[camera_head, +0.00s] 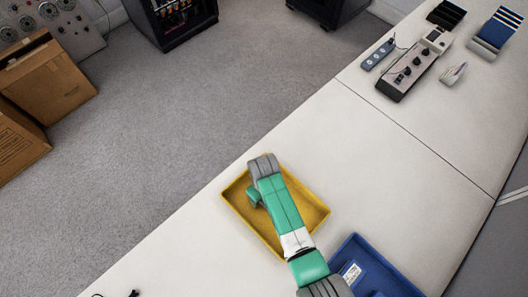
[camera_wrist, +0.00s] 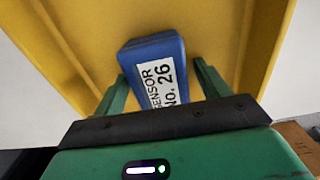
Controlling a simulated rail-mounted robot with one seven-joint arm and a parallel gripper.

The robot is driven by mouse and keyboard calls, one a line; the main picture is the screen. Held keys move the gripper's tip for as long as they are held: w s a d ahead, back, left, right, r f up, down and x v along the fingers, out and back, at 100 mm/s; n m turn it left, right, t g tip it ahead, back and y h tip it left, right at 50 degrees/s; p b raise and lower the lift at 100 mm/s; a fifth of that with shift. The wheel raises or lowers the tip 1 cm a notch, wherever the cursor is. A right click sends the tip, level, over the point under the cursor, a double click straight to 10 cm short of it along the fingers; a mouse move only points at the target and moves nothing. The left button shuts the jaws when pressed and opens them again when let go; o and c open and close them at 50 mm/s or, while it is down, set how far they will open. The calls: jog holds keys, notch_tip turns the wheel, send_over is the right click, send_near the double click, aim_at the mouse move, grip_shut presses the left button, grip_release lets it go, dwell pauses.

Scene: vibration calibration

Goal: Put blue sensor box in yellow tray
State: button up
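The blue sensor box (camera_wrist: 152,50) shows in the wrist view with a white label reading "SENSOR No. 26". It lies over the yellow tray's floor, slightly skewed between the two green fingers of my gripper (camera_wrist: 159,68). The fingers are spread, with a visible gap between the right finger and the box; the left finger is very close to its edge. In the head view the yellow tray (camera_head: 238,208) sits on the white table, and my arm covers its middle. The box and fingertips are hidden there.
A blue tray (camera_head: 352,241) stands beside the yellow tray at lower right, holding a blue item with a white label (camera_head: 351,273). Grey devices (camera_head: 412,72) stand farther along the table (camera_head: 395,165). The table between is clear. Cardboard boxes (camera_head: 45,82) are off the table at left.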

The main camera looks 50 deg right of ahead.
notch_tip(320, 180, up, 12)
jog(key=p, duration=0.3)
jog(key=shift+r, duration=0.15)
